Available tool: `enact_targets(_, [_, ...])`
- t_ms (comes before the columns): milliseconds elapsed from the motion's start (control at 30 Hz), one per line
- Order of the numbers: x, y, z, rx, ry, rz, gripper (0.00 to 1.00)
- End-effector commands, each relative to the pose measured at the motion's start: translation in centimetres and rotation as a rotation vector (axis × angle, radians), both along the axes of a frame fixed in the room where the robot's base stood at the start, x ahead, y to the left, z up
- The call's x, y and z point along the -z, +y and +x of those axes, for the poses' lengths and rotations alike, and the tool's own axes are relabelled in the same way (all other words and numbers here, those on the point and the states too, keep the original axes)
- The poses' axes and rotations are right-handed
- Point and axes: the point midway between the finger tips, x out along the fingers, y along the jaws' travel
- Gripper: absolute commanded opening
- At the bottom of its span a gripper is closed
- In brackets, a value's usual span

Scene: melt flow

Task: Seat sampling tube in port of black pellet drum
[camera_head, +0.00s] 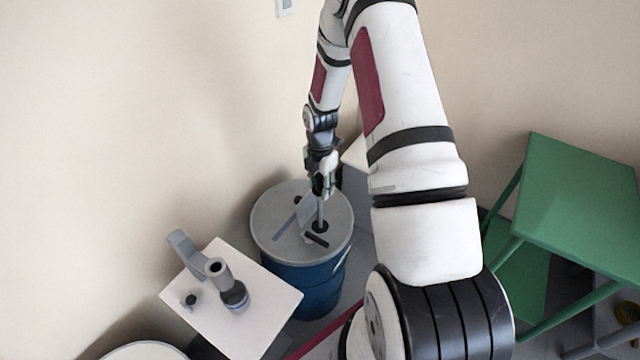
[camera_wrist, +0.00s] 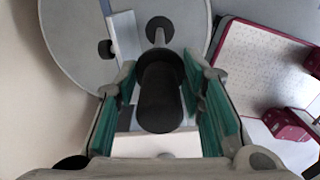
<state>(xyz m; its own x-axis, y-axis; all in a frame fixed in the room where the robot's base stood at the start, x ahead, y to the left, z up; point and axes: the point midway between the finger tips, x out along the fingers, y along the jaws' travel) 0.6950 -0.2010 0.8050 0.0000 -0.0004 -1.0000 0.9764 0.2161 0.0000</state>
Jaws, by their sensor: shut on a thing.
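A blue drum (camera_head: 312,290) with a grey lid (camera_head: 275,205) stands below my gripper (camera_head: 322,178). The sampling tube (camera_head: 320,212) is a thin grey rod, close to upright, and my gripper is shut on its upper end. Its lower end meets a dark round port (camera_head: 319,227) on the lid; how deep it sits I cannot tell. In the wrist view the tube's thick black handle (camera_wrist: 160,100) lies between the green pads of my gripper (camera_wrist: 160,112). Beyond it, the grey rod meets the dark port (camera_wrist: 158,25) on the lid (camera_wrist: 70,40).
A flat grey-blue strip (camera_head: 288,222) and a dark bar (camera_head: 316,240) lie on the lid. A white stand (camera_head: 215,325) with a grey pipe-like fitting (camera_head: 217,270) is close at left. A green table (camera_head: 585,200) stands at right. The wall is close behind the drum.

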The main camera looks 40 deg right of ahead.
Motion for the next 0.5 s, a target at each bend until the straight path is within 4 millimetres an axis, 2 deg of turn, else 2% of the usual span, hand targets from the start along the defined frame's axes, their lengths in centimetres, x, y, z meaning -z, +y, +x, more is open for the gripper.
enact_targets(500, [1.2, 0.0, 0.0, 0.001, 0.0, 0.0, 0.0])
